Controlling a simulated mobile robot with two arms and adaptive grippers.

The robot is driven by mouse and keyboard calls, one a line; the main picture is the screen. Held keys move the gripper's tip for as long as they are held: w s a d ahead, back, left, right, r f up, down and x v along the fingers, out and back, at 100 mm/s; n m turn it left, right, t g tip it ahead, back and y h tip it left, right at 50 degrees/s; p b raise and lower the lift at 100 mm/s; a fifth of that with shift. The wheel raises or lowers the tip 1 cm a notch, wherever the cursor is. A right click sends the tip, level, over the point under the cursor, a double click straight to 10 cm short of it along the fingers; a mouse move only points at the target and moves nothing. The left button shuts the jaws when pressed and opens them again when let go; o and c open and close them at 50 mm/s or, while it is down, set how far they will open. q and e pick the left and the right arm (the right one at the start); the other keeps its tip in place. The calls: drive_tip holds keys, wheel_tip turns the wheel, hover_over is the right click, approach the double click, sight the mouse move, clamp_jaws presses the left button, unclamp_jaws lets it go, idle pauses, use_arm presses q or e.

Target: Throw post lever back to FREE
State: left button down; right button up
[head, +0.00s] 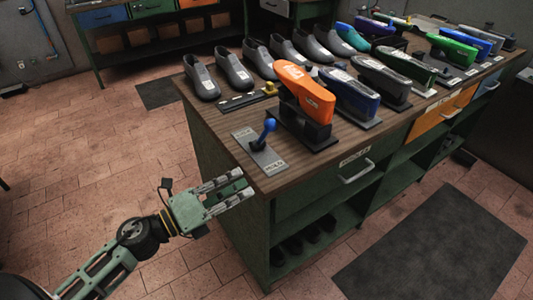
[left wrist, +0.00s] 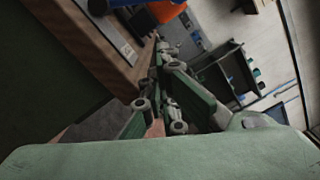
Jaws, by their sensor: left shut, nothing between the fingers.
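The post lever (head: 267,131) has a blue knob and stands tilted on a grey metal plate (head: 251,146) at the near left corner of the bench top. The plate has a white label at each end, too small to read. My right gripper is not seen.
An orange heel piece (head: 302,86) on a black stand (head: 302,127) stands just right of the lever. Grey shoe lasts (head: 233,74) and coloured pieces line the wooden bench top (head: 205,112). The bench has a drawer handle (head: 357,172).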

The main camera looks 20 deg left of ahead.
sight(264, 133)
use_arm(q)
drive_tip(key=p+x, duration=0.1)
drive_tip(key=x, duration=0.2)
drive_tip(key=p+x, duration=0.1)
drive_tip(key=x, duration=0.3)
drive_tip(key=p+x, duration=0.1)
drive_tip(key=x, duration=0.2)
drive_tip(key=shift+w+d+r+p, duration=0.1)
drive_tip(key=shift+w+r+p, duration=0.15)
drive_tip(key=shift+p, duration=0.1)
drive_tip(key=shift+w+a+r+p, duration=0.4)
drive_tip(key=shift+w+a+r, duration=0.15)
drive_tip(key=shift+w+a, duration=0.25)
drive_tip(key=shift+w+a+r, duration=0.2)
drive_tip(key=shift+w+a, duration=0.15)
drive_tip(key=shift+a, duration=0.1)
drive_tip(key=shift+w+a+r+n+p, duration=0.15)
drive_tip(key=shift+r+n+p, duration=0.2)
drive_tip(key=shift+n+p, duration=0.25)
